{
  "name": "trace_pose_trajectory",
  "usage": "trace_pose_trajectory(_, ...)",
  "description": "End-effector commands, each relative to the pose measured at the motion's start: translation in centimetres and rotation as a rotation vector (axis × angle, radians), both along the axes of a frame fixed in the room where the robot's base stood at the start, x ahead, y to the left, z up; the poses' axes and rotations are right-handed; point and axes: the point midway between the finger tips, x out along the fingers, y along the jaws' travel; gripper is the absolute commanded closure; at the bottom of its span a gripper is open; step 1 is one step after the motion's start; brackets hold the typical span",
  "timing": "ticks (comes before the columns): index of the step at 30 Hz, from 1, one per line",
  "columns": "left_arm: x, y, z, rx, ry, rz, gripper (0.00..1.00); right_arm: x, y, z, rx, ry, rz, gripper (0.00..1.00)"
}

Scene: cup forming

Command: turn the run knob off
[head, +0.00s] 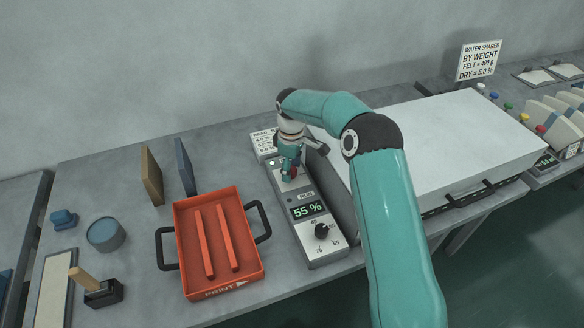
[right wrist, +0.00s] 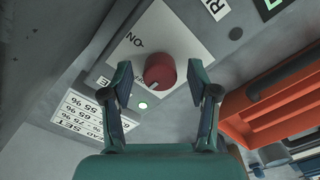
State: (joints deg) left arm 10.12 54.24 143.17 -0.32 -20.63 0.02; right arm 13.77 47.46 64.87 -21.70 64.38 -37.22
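In the right wrist view, a pale mark on the knob points toward the lower left, and the ON label (right wrist: 134,39) is at upper left. My right gripper (right wrist: 160,68) is open, one finger on each side of the knob, with gaps visible; it also shows in the head view (head: 290,165). A green lamp (right wrist: 143,105) is lit beside the knob. My left gripper is out of view.
The panel display (head: 307,210) reads 55 %, with a black dial (head: 322,231) below it. An orange tray (head: 192,258) with two bars stands close on the left. A large white-topped unit (head: 440,140) stands on the right. A label card (head: 264,142) sits behind the panel.

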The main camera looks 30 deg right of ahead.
Motion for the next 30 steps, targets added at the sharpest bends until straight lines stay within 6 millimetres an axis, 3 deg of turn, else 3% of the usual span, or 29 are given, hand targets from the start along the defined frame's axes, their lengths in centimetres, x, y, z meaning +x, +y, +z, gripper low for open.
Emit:
trace_pose_trajectory(11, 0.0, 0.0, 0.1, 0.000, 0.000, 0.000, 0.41, 0.0, 0.0, 1.0, 0.000, -0.001, -0.001, 0.40)
trace_pose_trajectory(24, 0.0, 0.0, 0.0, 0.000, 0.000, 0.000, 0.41, 0.1, 0.0, 9.0, 0.000, -0.004, -0.001, 0.40)
trace_pose_trajectory(30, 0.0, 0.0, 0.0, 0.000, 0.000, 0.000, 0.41, 0.1, 0.0, 11.4, -0.001, -0.001, 0.000, 0.40)
